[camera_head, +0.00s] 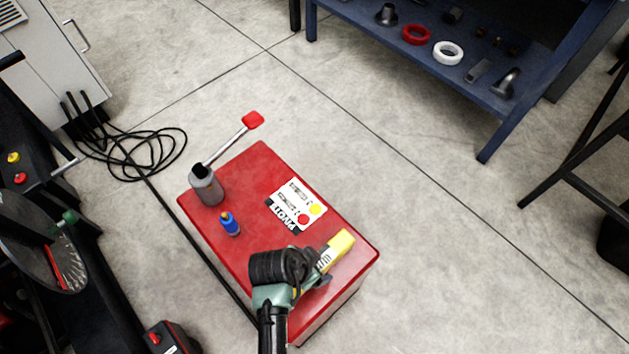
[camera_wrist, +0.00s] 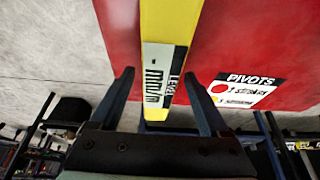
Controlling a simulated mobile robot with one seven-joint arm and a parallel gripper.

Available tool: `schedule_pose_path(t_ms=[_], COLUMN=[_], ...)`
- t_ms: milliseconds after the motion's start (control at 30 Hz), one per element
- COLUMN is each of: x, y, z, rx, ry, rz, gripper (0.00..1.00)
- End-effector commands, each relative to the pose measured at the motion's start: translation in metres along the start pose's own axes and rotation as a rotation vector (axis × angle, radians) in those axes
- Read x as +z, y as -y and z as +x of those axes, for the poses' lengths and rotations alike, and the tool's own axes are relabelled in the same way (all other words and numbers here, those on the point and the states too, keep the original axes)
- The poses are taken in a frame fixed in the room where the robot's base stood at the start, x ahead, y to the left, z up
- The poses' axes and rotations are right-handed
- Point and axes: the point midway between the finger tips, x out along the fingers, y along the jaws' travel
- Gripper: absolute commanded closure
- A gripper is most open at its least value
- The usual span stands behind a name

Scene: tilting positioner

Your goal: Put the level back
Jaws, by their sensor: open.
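The level is a yellow bar with a white and black "LEVEL mm/m" label. In the head view the level (camera_head: 341,243) is at the right end of the red box top (camera_head: 262,165). My gripper (camera_head: 318,272) is over that end of the box, right at the level. In the wrist view the level (camera_wrist: 170,22) runs between the two fingers of my gripper (camera_wrist: 160,76). The fingers are apart, one on each side of the level, with gaps showing. The arm hides the level's near end in the head view. I cannot tell whether the level rests on the box.
On the red box are a "PIVOTS" card (camera_head: 292,203), a small blue bottle (camera_head: 230,224) and a grey cylinder (camera_head: 207,188) with a red-tipped lever. A blue shelf (camera_head: 470,95) holds rings and fittings. Black cables (camera_head: 130,150) lie on the floor at left.

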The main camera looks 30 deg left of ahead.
Motion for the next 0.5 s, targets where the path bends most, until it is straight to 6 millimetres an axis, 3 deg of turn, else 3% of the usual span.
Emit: schedule_pose_path(t_ms=[167, 500], x=[-0.002, -0.002], y=[0.0, 0.0], z=[-0.021, -0.094], rx=[-0.001, -0.001], ry=[-0.001, 0.0], rz=[0.0, 0.0], gripper=[0.2, 0.2])
